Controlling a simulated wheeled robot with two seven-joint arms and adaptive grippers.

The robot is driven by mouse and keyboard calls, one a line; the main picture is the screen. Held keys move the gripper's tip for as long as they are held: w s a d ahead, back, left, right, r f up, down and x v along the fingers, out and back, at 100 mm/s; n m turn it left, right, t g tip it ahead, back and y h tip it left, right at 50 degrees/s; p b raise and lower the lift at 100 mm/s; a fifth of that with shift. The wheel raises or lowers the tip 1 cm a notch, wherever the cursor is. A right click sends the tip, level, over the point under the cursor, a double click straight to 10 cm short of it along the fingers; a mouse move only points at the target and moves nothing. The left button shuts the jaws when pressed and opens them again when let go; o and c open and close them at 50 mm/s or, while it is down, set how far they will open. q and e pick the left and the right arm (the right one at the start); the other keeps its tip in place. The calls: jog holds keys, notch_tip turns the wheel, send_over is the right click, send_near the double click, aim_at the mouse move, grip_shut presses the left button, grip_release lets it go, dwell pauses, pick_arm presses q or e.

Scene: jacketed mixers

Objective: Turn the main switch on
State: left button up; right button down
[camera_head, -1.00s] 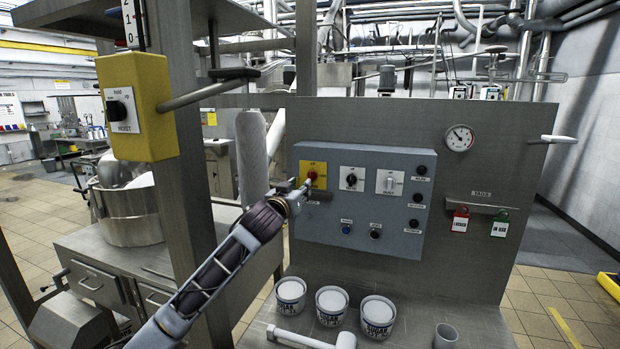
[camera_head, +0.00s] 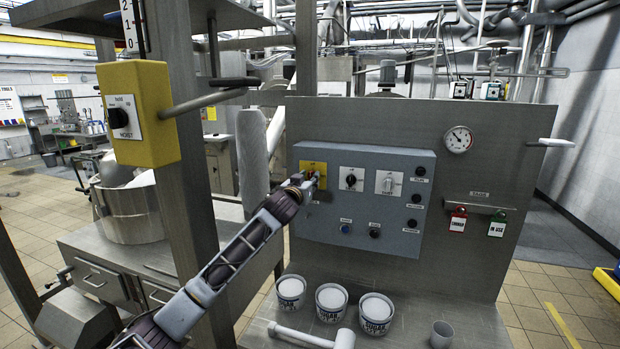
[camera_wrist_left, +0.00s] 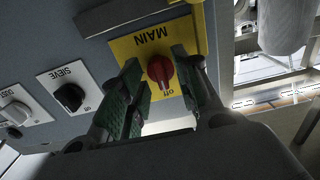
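The main switch is a red rotary knob (camera_wrist_left: 160,70) on a yellow plate (camera_wrist_left: 137,48) marked MAIN, which appears upside down in the wrist view. An "off" mark shows beside the knob. In the head view the yellow plate (camera_head: 312,166) is at the upper left of the grey control panel (camera_head: 405,172), and the gripper hides most of the knob. My left gripper (camera_head: 309,181) is at the plate. In the wrist view its open fingers (camera_wrist_left: 160,88) stand on either side of the knob, with gaps visible between. My right gripper is not in view.
Beside the main switch are the sieve knob (camera_head: 351,179) and a white dust knob (camera_head: 388,184); buttons sit below. Several tubs (camera_head: 331,302) stand on the ledge under the panel. A steel post (camera_head: 190,130) with a yellow switch box (camera_head: 138,115) rises left of my arm.

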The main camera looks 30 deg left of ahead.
pick_arm(q)
jog(key=shift+w+a, duration=0.15)
jog(key=shift+w, duration=0.55)
grip_shut()
